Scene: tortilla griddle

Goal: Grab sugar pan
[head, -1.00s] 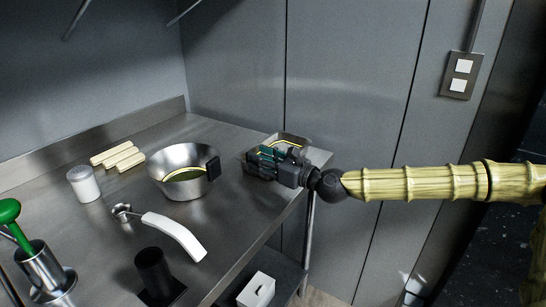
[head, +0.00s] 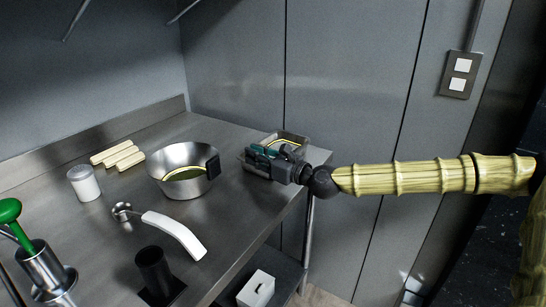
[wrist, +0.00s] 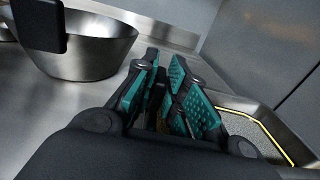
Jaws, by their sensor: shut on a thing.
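The sugar pan is a small rectangular metal pan (head: 302,142) with a yellow line inside, at the back right corner of the steel table. In the wrist view the pan (wrist: 262,113) is at the right, with grey, grainy contents. My gripper (head: 256,154) is at the pan's near side, in front of it and partly hiding it. In the wrist view my gripper's teal-padded fingers (wrist: 167,85) are close together at the pan's left edge, shut on its wall. The gripped part is mostly hidden by the fingers. The pan appears to rest on the table.
A round steel bowl (head: 170,160) with a black clip stands left of my gripper; it is also close by in the wrist view (wrist: 85,55). A white-handled ladle (head: 175,233), white shaker (head: 84,184) and black cup (head: 153,268) are farther left. A wall is behind the pan.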

